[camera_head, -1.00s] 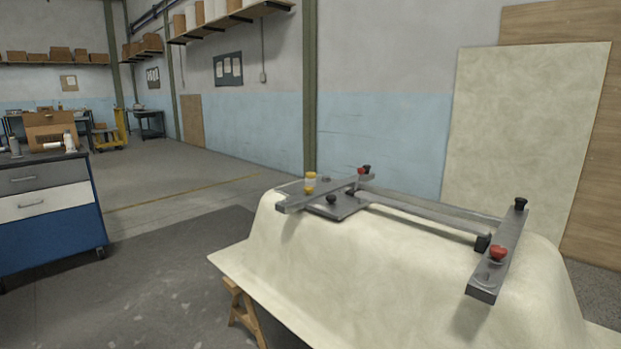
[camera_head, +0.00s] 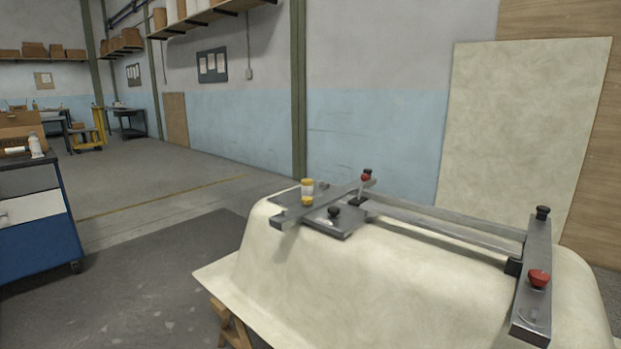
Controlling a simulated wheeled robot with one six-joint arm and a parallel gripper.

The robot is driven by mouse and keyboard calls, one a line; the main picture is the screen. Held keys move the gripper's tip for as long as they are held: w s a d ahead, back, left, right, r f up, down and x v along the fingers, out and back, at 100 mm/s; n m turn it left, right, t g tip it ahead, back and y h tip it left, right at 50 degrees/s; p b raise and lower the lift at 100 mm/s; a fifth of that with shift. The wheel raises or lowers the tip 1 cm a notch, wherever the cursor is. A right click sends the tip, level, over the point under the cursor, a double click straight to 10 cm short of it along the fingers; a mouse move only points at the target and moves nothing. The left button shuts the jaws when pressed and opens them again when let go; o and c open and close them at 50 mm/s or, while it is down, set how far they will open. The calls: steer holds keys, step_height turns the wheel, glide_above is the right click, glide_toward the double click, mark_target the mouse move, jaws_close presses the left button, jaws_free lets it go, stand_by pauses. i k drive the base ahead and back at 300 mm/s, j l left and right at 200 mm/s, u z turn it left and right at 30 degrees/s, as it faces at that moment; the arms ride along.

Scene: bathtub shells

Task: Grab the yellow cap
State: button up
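A yellow cap (camera_head: 307,183) tops a small pale container near the far left end of the metal frame. A second yellow piece (camera_head: 307,201) shows just below it, on or beside the near bar. The container seems to stand on the flat plate of the frame, partly behind the bar. The metal frame (camera_head: 440,227) lies on the upturned cream bathtub shell (camera_head: 400,290). My gripper does not show in the view.
Red knobs (camera_head: 539,278) and black knobs (camera_head: 543,212) stick up from the frame. A wooden trestle (camera_head: 230,322) supports the shell. A blue cabinet (camera_head: 40,235) stands at left. Open floor (camera_head: 150,270) lies between. A cream panel (camera_head: 525,130) leans on the back wall.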

mark_target(305, 181)
steer(key=i+j+z, duration=0.15)
steer(key=i+j, duration=0.35)
steer(key=i+j+z, duration=0.15)
steer(key=i+j, duration=0.45)
steer(key=i+j+z, duration=0.15)
steer(key=i+j, duration=0.5)
steer(key=i+j+z, duration=0.15)
steer(key=i+j, duration=0.35)
steer(key=j, duration=0.25)
